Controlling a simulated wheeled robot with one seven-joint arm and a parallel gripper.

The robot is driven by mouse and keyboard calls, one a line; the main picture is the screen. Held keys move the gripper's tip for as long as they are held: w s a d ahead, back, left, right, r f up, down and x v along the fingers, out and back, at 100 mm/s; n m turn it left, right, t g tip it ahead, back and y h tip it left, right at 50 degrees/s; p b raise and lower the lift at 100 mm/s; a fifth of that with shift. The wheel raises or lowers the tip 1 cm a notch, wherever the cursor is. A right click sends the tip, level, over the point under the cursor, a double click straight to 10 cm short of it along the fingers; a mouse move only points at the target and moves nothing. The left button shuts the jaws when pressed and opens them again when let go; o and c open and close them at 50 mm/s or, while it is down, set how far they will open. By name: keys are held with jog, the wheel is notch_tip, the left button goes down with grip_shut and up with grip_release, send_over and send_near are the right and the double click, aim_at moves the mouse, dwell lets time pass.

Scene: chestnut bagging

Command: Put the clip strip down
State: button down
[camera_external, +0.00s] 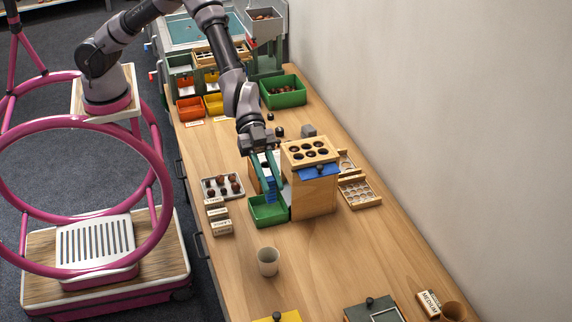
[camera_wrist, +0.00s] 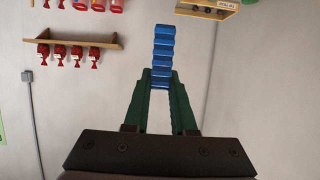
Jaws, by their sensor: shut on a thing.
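My gripper (camera_external: 268,175) points down beside the wooden box with holes in its top, over the green tray on the bench. In the wrist view my gripper (camera_wrist: 160,84) has its green fingers closed on the blue clip strip (camera_wrist: 163,45), a ribbed bar that sticks out past the fingertips. In the external view the clip strip (camera_external: 271,189) shows as a small blue piece at the fingertips, just above the small green tray (camera_external: 268,211). Whether it touches the tray cannot be told.
The wooden box (camera_external: 312,190) with a blue piece on its top edge stands close on the right. A tray of chestnuts (camera_external: 222,187) and label blocks (camera_external: 219,221) lie to the left. A cup (camera_external: 268,261) stands in front. The bench between cup and wall is mostly clear.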

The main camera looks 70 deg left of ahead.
jog(key=w+a+f+n+t+y, duration=0.25)
jog(key=w+a+n+t, duration=0.2)
jog(key=w+a, duration=0.85)
jog(key=w+a+f+n+t+y, duration=0.25)
jog(key=w+a+n+t, duration=0.2)
jog(key=w+a, duration=0.8)
jog(key=w+a+r+n+t+y, duration=0.1)
jog(key=w+a+r+n+y, duration=0.15)
jog(key=a, duration=0.85)
jog(key=w+a+r+n+t+y, duration=0.1)
jog(key=w+a+n+t+y, duration=0.2)
jog(key=a, duration=0.8)
jog(key=w+a+r+n+y, duration=0.1)
jog(key=w+a+n+y, duration=0.3)
jog(key=a, duration=0.8)
jog(key=shift+m+h, duration=0.45)
jog(key=f, duration=3.6)
jog(key=shift+w+d, duration=0.15)
jog(key=shift+w, duration=0.25)
jog(key=shift+f, duration=0.1)
jog(key=c, duration=0.7)
grip_release()
jog(key=shift+c, duration=0.2)
